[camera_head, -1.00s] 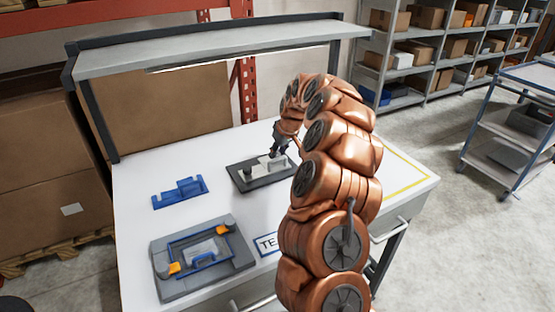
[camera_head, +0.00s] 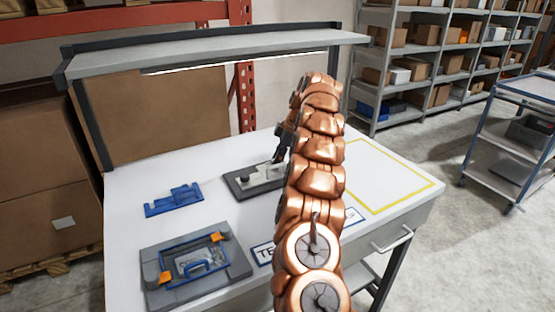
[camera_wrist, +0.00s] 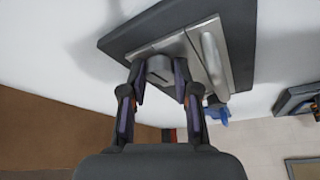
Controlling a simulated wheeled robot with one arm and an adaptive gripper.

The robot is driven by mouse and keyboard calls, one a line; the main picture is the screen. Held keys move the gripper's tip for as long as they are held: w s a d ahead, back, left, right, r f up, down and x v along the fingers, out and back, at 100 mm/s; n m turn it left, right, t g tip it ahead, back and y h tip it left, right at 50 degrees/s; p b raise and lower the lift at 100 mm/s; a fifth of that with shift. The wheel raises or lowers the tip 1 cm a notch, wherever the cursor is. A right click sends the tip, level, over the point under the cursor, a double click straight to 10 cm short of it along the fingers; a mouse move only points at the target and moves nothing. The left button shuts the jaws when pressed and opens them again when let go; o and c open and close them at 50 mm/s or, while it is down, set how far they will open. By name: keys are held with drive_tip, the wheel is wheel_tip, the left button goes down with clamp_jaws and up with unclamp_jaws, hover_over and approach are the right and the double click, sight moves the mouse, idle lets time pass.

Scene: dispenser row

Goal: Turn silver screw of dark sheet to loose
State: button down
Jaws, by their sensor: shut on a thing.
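The dark sheet (camera_head: 236,191) lies on the white table, with a light metal block and a dark knob on it. In the wrist view the dark sheet (camera_wrist: 122,40) fills the top, with a silver plate (camera_wrist: 180,50) on it. The silver screw (camera_wrist: 158,68) is a round head with a slot, at the near edge of that plate. My gripper (camera_wrist: 159,76) has one finger on each side of the screw head and is shut on it. In the head view my gripper (camera_head: 279,158) is at the right part of the sheet, partly hidden by my arm.
A blue bracket (camera_head: 174,200) lies left of the sheet. A grey fixture (camera_head: 160,292) with orange clamps and a blue frame stands at the front left. A yellow-outlined area (camera_head: 385,175) on the right is bare. An overhead shelf (camera_head: 210,50) spans the table's back.

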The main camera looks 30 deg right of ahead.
drive_tip(key=n+g+p, duration=0.1)
drive_tip(key=n+p, duration=0.1)
drive_tip(key=shift+d+r+p, duration=0.1)
drive_tip(key=shift+p, duration=0.25)
drive_tip(key=n+p, duration=0.2)
drive_tip(key=p, duration=0.1)
drive_tip(key=shift+r+g+y, duration=0.1)
drive_tip(key=shift+g+y, duration=0.2)
drive_tip(key=n+p, duration=0.2)
drive_tip(key=p, duration=0.3)
drive_tip(key=shift+w+g, duration=0.15)
drive_tip(key=shift+g, duration=0.25)
drive_tip(key=shift+f+n+p, duration=0.35)
drive_tip(key=shift+n+p, duration=0.05)
drive_tip(key=shift+p, duration=0.1)
drive_tip(key=c, duration=0.8)
unclamp_jaws()
drive_tip(key=shift+r, duration=0.1)
drive_tip(key=shift+c, duration=0.2)
drive_tip(key=m+b, duration=0.1)
drive_tip(key=b, duration=0.2)
drive_tip(key=shift+f, duration=0.2)
